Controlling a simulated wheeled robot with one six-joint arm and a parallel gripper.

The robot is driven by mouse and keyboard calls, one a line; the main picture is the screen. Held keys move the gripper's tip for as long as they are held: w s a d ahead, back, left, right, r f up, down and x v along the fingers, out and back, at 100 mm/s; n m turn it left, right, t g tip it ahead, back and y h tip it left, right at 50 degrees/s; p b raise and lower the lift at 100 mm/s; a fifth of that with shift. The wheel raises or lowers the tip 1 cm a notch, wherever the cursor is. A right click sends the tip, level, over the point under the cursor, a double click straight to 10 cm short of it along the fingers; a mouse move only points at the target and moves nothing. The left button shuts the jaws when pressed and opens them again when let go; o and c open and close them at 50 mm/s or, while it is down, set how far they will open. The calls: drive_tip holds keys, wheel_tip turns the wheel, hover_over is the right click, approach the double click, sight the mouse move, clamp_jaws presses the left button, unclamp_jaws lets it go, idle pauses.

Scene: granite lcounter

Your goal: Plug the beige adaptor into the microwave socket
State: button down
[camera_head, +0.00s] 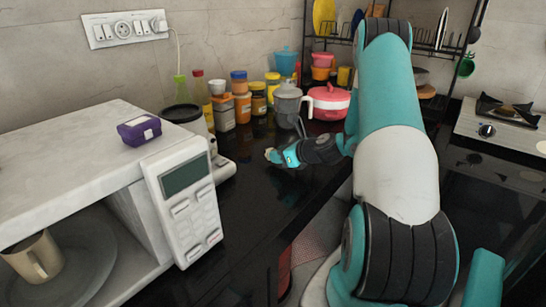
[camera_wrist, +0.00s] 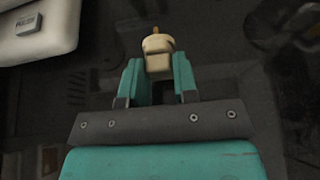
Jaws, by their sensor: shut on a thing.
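My gripper (camera_wrist: 158,78) is shut on the beige adaptor (camera_wrist: 157,52), which shows between its teal fingers in the wrist view with a brownish tip pointing away. In the head view my gripper (camera_head: 274,156) is over the black counter, right of the microwave, and the adaptor is too small there to make out well. A white socket strip (camera_head: 125,28) is on the wall at the upper left, with a white plug and cord at its right end. The white microwave (camera_head: 82,152) stands at the left with its front open; its control panel (camera_head: 188,200) faces forward.
A purple box (camera_head: 139,130) lies on the microwave. A beige mug (camera_head: 34,257) is inside it. Jars, bottles, a grey pitcher (camera_head: 287,105) and a red-and-white pot (camera_head: 329,101) stand along the wall. The dark counter (camera_head: 250,190) between microwave and gripper is clear.

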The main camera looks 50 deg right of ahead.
drive_tip(key=shift+r+p, duration=2.1)
drive_tip(key=shift+r, duration=0.1)
drive_tip(key=shift+f, duration=0.1)
